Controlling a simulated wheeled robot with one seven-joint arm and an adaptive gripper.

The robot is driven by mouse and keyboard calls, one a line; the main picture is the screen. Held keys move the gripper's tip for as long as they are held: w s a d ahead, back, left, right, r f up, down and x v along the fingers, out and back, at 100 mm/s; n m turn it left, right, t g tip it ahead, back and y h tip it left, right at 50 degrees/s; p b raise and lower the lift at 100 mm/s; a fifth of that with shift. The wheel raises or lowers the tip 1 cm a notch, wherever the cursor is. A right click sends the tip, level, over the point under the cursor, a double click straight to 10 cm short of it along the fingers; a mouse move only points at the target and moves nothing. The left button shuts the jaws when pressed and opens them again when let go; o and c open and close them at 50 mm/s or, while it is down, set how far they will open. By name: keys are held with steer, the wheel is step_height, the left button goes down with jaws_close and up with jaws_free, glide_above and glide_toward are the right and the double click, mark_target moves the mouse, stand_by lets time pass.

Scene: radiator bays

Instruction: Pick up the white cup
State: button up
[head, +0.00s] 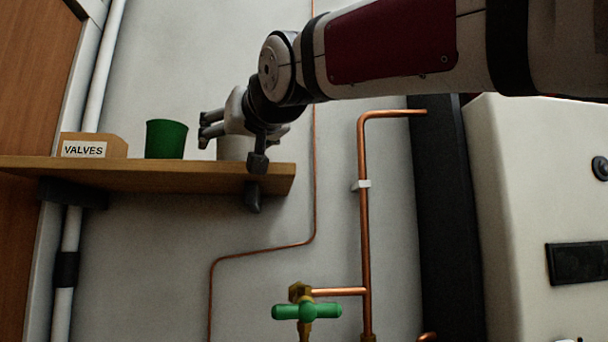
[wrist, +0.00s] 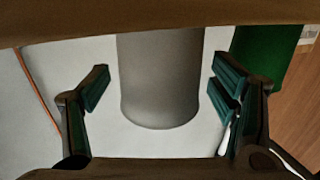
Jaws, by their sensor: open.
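The white cup (head: 235,148) stands on the wooden shelf (head: 200,176) near its right end, mostly hidden behind my gripper in the head view. In the wrist view the cup (wrist: 160,80) looks grey in shadow and appears upside down against the shelf band along the top. My gripper (head: 238,138) is at the shelf's right end, in front of the cup. Its open fingers (wrist: 163,88) show on either side of the cup in the wrist view, with a gap on both sides. I cannot tell how deep the cup sits between them.
A green cup (head: 166,139) stands left of the white cup; it also shows close beside one finger in the wrist view (wrist: 262,58). A box labelled VALVES (head: 93,146) is farther left. Copper pipes (head: 364,230) and a green-handled valve (head: 306,311) are at lower right.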

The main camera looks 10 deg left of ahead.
steer(key=shift+w+a, duration=0.1)
steer(key=shift+w, duration=0.05)
steer(key=c, duration=1.1)
steer(key=shift+r, duration=0.1)
